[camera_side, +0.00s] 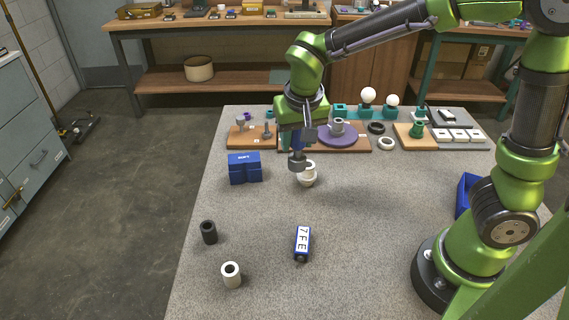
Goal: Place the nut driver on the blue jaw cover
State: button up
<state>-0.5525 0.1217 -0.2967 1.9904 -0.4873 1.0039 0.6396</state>
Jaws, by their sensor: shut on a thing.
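My gripper (297,148) is above the table, pointing down. It is shut on a small grey tool with a wide round lower end, which looks like the nut driver (297,163). The jaws are small in this view and partly hidden. The blue jaw cover (244,169) appears to be the blue block with white lettering, left of my gripper on the table. The held tool is to the right of this block and apart from it.
A cream ring-shaped part (308,178) stands just beside the held tool. A blue piece labelled 7FE (303,241), a black sleeve (209,232) and a white sleeve (231,275) are nearer the front. Boards with lamp parts line the back. The table's centre right is clear.

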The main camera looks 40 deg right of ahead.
jog(key=shift+w+r+m, duration=0.15)
jog(key=shift+m, duration=0.35)
send_over(244, 156)
jog(key=f, duration=0.2)
jog(key=shift+f, duration=1.5)
jog(key=o, duration=1.1)
jog(key=shift+f, duration=0.2)
